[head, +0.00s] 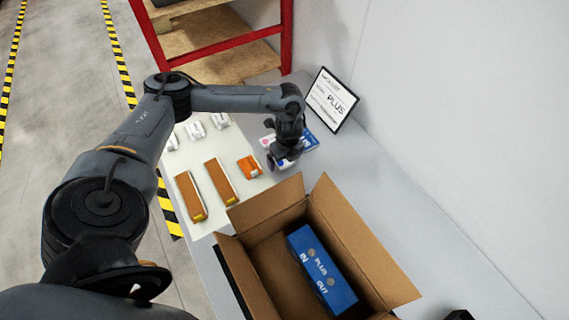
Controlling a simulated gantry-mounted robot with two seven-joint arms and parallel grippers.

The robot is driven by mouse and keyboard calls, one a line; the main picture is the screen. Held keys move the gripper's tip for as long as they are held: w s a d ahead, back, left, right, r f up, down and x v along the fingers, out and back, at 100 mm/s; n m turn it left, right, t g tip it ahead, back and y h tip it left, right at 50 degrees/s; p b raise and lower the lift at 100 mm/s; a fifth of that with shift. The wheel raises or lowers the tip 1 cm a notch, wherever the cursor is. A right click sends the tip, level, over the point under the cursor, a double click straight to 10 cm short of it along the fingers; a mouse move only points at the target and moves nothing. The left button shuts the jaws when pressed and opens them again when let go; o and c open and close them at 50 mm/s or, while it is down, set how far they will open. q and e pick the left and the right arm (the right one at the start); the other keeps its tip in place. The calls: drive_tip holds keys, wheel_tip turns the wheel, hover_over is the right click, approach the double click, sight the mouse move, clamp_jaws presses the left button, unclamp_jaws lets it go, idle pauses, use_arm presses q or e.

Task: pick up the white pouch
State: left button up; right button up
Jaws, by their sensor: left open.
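My left gripper (282,162) hangs down over the far right part of the pale mat, its jaws open. A small white item (267,141) with a reddish mark shows just left of the gripper and is partly hidden by it; it may be the white pouch. A blue and white packet (309,141) lies right behind the gripper. Several small white packs (195,131) lie in a row on the mat to the left. I cannot tell whether the jaws touch anything.
Two long brown packs (190,196) and an orange pack (249,166) lie on the mat (179,163). An open cardboard box (366,246) holds a blue box (321,268). A framed sign (332,99) leans against the wall. A red rack (287,38) stands behind the table.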

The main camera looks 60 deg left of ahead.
use_arm(q)
drive_tip(key=shift+f, duration=0.1)
drive_tip(key=c, duration=1.1)
use_arm(e)
drive_tip(key=shift+a, duration=0.15)
drive_tip(key=shift+r, duration=0.1)
